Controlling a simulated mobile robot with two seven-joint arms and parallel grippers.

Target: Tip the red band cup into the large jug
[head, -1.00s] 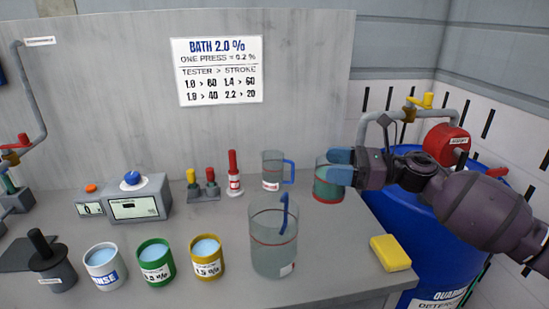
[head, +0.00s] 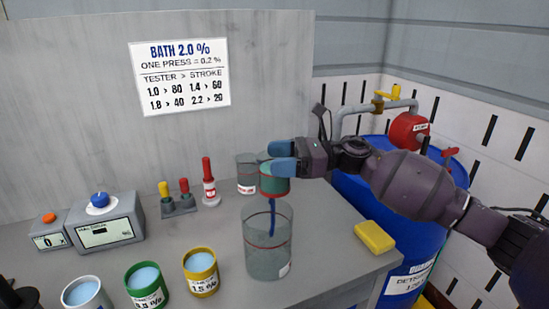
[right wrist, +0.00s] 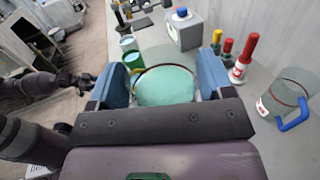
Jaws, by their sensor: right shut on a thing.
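My right gripper (head: 283,158) is shut on the red band cup (head: 274,182), which holds greenish liquid. The cup is roughly upright, above and just behind the large jug (head: 266,258) in the head view. What seems to be my left gripper (right wrist: 77,81) is at the left there, too small to read.
A smaller clear jug (head: 247,174) stands behind the cup. A yellow sponge (head: 374,237) lies at the bench's right edge, by a blue drum (head: 395,205). Yellow (head: 201,274), green (head: 146,287) and white (head: 84,293) cups stand left of the large jug.

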